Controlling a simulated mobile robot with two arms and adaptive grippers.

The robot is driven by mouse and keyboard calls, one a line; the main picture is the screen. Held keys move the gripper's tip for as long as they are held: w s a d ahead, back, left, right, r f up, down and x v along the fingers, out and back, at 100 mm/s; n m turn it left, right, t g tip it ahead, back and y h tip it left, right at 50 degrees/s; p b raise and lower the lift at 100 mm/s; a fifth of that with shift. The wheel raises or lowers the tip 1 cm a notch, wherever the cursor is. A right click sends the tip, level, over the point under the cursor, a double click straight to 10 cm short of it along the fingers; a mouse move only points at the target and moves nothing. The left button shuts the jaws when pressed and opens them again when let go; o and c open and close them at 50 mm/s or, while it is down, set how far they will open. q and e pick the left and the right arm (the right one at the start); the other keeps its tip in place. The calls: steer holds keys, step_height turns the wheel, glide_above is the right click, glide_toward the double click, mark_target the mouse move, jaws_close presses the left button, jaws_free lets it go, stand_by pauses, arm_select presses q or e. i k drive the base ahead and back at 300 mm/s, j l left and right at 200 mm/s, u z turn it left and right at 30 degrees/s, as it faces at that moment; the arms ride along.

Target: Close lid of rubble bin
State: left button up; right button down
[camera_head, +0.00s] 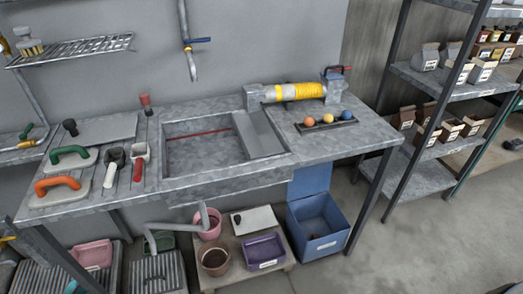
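A blue bin (330,243) stands on the floor under the right end of the workbench, with a small label on its front. I take it to be the rubble bin. Its blue lid (311,180) stands up at the back edge, so the bin is open at the top. The upper end of the lid reaches the underside of the bench. The inside of the bin shows dark blue and shaded; I cannot tell what lies in it. Neither of my grippers is in view.
The grey workbench (352,135) overhangs the bin, and a bench leg (368,205) stands close to its right. A low platform with a purple tray (265,251) and pots (214,258) is at its left. Open floor (410,250) lies to the right, before the shelf rack (400,170).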

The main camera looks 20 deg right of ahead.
mark_target(309, 181)
steer(key=l+u, duration=0.4)
steer(key=l, duration=0.15)
steer(key=l+u, duration=0.4)
steer(key=l, duration=0.15)
steer(key=l+u, duration=0.4)
steer(key=l, duration=0.15)
steer(key=k+l+u, duration=0.35)
steer(key=i+l, duration=0.1)
steer(key=l, duration=0.05)
